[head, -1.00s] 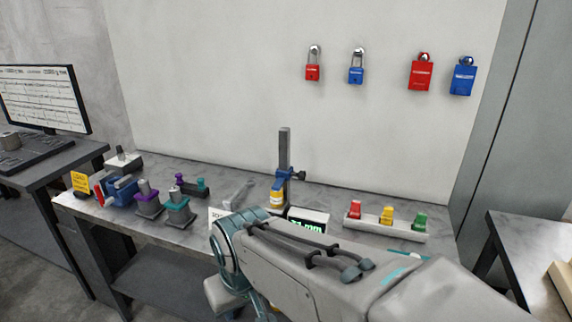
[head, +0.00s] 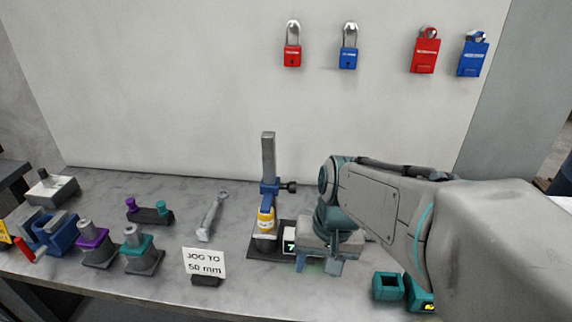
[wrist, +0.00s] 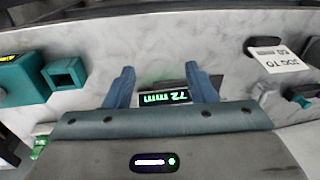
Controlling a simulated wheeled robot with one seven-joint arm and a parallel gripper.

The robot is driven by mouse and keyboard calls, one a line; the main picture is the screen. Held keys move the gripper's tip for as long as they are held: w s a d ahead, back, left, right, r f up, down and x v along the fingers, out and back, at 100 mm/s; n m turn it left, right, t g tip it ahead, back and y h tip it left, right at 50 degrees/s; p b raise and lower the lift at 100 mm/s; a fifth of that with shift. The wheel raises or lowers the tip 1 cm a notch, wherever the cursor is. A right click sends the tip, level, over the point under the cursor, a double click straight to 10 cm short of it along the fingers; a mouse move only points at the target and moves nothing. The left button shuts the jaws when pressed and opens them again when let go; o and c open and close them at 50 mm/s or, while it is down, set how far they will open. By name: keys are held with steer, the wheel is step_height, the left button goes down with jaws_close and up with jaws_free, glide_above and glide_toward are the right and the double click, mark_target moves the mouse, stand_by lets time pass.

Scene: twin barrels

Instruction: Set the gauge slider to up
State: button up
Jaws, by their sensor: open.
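The gauge is a grey upright post (head: 268,155) on a dark base, with a blue slider (head: 269,188) partway up it and a dark knob (head: 289,187) at the slider's right. A yellow and silver piece (head: 266,222) stands below the slider. The gauge's display (head: 290,246) is partly hidden by my gripper in the head view; in the wrist view the green readout (wrist: 165,97) shows 72 mm.
A sign reading "JOG TO 50 mm" (head: 205,263) stands front left of the gauge. A wrench (head: 212,216) lies left of the post. Teal boxes (head: 388,286) sit at right under my arm. Purple and teal fixtures (head: 140,250) stand further left. Padlocks (head: 348,52) hang on the wall.

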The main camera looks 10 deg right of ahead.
steer(key=w+m+g+y, duration=0.2)
steer(key=w+m+y, duration=0.2)
steer(key=w+m, duration=0.15)
steer(key=m+t+y+p, duration=0.3)
steer(key=m+t+y, duration=0.3)
steer(key=m+y, duration=0.7)
glide_toward(293, 187)
steer(key=shift+m+h, duration=0.4)
steer(key=shift+m, duration=0.15)
steer(key=x, duration=0.3)
steer(key=p+x, duration=0.1)
steer(key=x, duration=0.2)
steer(key=w+x, duration=0.1)
steer(key=x, duration=0.3)
steer(key=shift+d+f+p, duration=0.15)
steer(key=shift+f+p, duration=0.05)
steer(key=shift+p, duration=0.2)
